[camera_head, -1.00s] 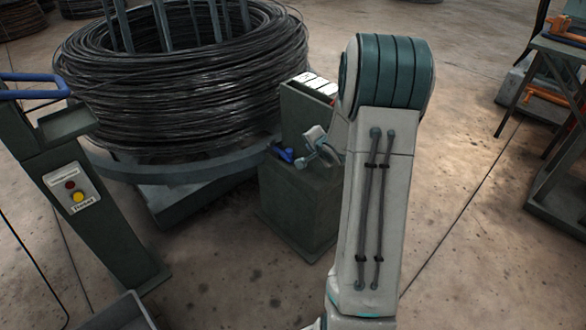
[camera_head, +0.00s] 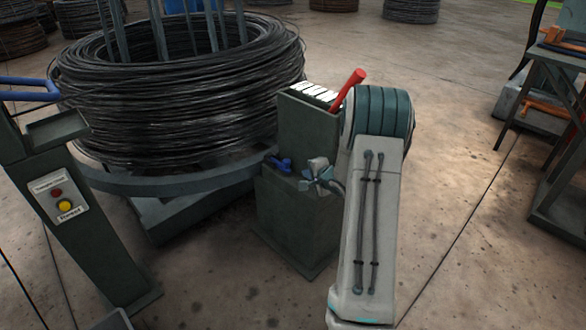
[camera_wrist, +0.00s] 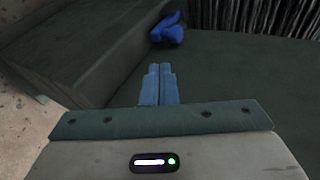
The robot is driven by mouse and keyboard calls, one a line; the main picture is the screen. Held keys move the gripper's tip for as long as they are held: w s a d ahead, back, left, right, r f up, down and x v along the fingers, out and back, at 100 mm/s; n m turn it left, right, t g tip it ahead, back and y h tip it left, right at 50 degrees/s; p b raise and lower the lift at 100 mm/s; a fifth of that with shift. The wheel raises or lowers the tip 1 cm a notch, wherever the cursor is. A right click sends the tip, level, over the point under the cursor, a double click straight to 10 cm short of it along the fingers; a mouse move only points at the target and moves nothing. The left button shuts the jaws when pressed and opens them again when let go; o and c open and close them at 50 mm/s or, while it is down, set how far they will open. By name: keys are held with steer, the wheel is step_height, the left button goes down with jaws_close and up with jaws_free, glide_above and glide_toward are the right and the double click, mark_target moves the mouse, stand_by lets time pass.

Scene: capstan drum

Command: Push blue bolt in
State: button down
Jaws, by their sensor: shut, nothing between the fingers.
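The blue bolt (camera_head: 280,164) sticks out of the dark green machine box (camera_head: 298,215), on its left part, in the head view. In the wrist view the blue bolt (camera_wrist: 168,30) shows at the top centre, ahead of the fingertips. My gripper (camera_head: 318,172) is just right of the bolt in the head view, partly hidden by my arm. In the wrist view my gripper (camera_wrist: 158,72) has its two fingers together with nothing between them. A gap shows between the fingertips and the bolt. How deep the bolt sits cannot be told.
A red lever (camera_head: 350,85) rises behind my arm from the box. A large wire coil (camera_head: 180,85) on a round stand is behind and left. A control post (camera_head: 62,205) with red and yellow buttons stands left. A table (camera_head: 560,50) is at right; floor between is clear.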

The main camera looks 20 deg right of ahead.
mark_target(289, 164)
steer(key=b+x, duration=0.2)
steer(key=x, duration=0.6)
steer(key=shift+s+f+b, duration=0.15)
steer(key=shift+b, duration=0.2)
steer(key=shift+w+a+r+b, duration=0.1)
steer(key=shift+w+b, duration=0.1)
steer(key=shift+w, duration=0.35)
steer(key=shift+w+r+b, duration=0.15)
steer(key=shift+w, duration=0.95)
steer(key=shift+w+r, duration=0.1)
steer(key=shift+w+r, duration=0.1)
